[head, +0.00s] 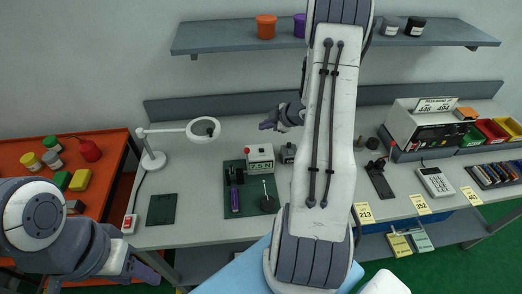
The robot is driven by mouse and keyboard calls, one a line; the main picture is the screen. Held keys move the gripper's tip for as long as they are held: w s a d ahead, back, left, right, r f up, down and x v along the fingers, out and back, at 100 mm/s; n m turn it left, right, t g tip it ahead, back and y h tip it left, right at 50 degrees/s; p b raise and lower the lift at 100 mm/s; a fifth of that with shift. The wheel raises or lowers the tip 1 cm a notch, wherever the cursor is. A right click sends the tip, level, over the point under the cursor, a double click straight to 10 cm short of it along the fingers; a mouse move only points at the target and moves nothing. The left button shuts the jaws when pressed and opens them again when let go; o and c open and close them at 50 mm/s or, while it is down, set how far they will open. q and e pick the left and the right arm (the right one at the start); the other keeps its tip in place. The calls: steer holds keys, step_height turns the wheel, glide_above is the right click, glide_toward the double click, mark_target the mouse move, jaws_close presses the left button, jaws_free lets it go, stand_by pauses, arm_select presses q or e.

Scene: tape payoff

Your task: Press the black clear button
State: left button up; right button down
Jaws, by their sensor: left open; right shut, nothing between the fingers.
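A small white box with a readout marked 7.5 N (260,160) and a red knob on top stands on the green mat at the middle of the bench. Beside it on the right is a small dark grey box (287,153) with a black top; I cannot tell surely whether this is the black clear button. My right gripper (266,125) is shut and empty, behind and above the white box, fingers pointing left, apart from both boxes. My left gripper (148,272) is open at the lower left, by the bench's front edge, and only partly shows.
My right arm crosses the middle of the view and hides part of the bench. A lamp with a ring head (203,130) stands on the left. An orange table (110,150) holds jars and blocks. A calculator-like device (435,182) and bins lie right. A shelf (220,37) hangs above.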

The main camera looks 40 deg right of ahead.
steer(key=b, duration=0.7)
glide_above(264, 152)
step_height(264, 152, down, 8)
steer(key=shift+w+d+r, duration=0.1)
steer(key=shift+d+r, duration=0.05)
steer(key=shift+r, duration=0.05)
steer(key=shift+f+b, duration=0.35)
steer(key=shift+f, duration=0.15)
steer(key=shift+f, duration=0.1)
stand_by(0.9)
steer(key=shift+f, duration=0.3)
steer(key=shift+f+b, duration=0.4)
steer(key=shift+b, duration=0.1)
stand_by(0.4)
steer(key=shift+r+p, duration=0.8)
